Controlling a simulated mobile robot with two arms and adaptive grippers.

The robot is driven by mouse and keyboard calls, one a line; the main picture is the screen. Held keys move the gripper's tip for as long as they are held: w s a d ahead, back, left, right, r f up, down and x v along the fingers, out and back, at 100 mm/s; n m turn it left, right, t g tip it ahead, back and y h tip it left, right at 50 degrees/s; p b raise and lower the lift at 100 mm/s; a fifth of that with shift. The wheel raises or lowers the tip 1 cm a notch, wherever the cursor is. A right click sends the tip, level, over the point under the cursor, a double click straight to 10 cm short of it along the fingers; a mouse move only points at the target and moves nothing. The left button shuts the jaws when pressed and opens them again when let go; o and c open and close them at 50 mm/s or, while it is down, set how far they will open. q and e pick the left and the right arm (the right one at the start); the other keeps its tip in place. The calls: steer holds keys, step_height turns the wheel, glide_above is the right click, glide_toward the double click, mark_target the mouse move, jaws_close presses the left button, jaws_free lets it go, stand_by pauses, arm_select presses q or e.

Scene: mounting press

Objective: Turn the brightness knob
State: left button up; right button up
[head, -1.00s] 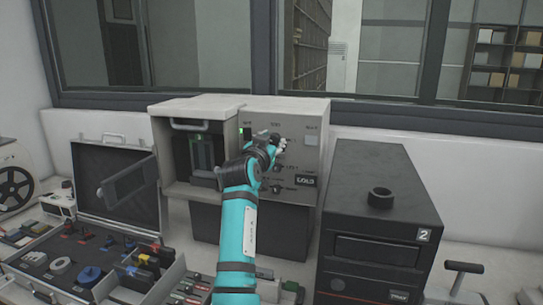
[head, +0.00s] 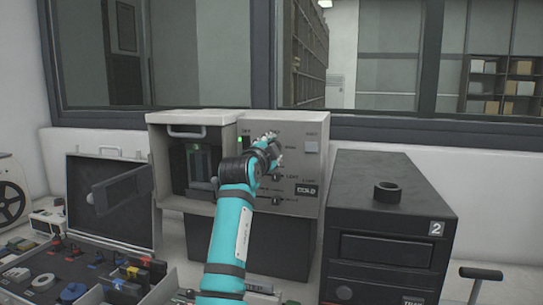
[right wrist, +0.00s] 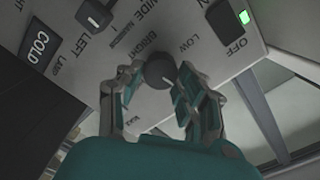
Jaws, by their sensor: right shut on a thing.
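In the head view my teal right arm reaches up to the press's control panel (head: 312,170), and my right gripper (head: 272,142) is at the panel's upper part. The knob is hidden there behind the gripper. My left gripper is in neither current view.
A green-lit switch (right wrist: 228,22) and a left-marked knob (right wrist: 94,15) flank the knob. A black box marked 2 (head: 390,215) stands right of the press. An open tool case (head: 110,205) lies left, and a window frame (head: 220,122) runs behind.

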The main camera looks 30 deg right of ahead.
steer(key=shift+m, duration=0.9)
steer(key=shift+b, duration=0.3)
steer(key=o, duration=1.1)
steer(key=shift+o, duration=0.2)
step_height(320, 180, up, 10)
